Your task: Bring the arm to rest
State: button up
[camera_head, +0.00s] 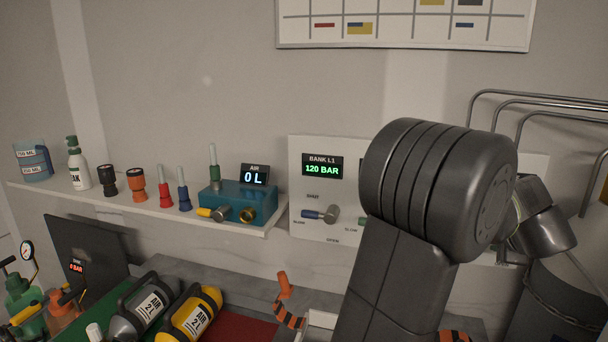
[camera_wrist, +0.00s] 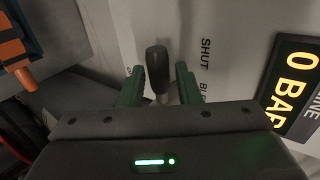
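My arm (camera_head: 437,190) rises through the right half of the head view, and its large dark joint hides my gripper there. In the wrist view my gripper (camera_wrist: 160,75) is open, with its two green fingers apart. A dark lever handle (camera_wrist: 157,66) lies between and beyond the fingertips, with a visible gap on each side. Behind it is a pale panel (camera_wrist: 215,25) with the word SHUT and a display (camera_wrist: 293,85) reading 0 BAR.
The wall panel (camera_head: 305,150) reads 120 BAR and has a blue-handled valve (camera_head: 325,214). A shelf (camera_head: 140,208) holds bottles, coloured fittings and a teal block (camera_head: 238,203). Air cylinders (camera_head: 190,315) lie below. Bent pipes (camera_head: 540,100) are at right. An orange-black striped item (camera_wrist: 12,50) sits left in the wrist view.

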jog(key=shift+w+d+f, duration=0.2)
jog(key=shift+w+f, duration=0.2)
jog(key=shift+w, duration=0.15)
jog(key=shift+s+r, duration=0.1)
jog(key=shift+s, duration=0.05)
jog(key=b+v, duration=0.2)
jog(key=v, duration=1.1)
jog(key=p+x, duration=0.2)
jog(key=x, duration=1.1)
jog(key=shift+a, duration=0.1)
jog(key=shift+w+f, duration=0.2)
jog(key=shift+f, duration=0.05)
jog(key=shift+s+f+n+h, duration=0.1)
jog(key=shift+f+n+h, duration=0.1)
jog(key=shift+n+h, duration=0.25)
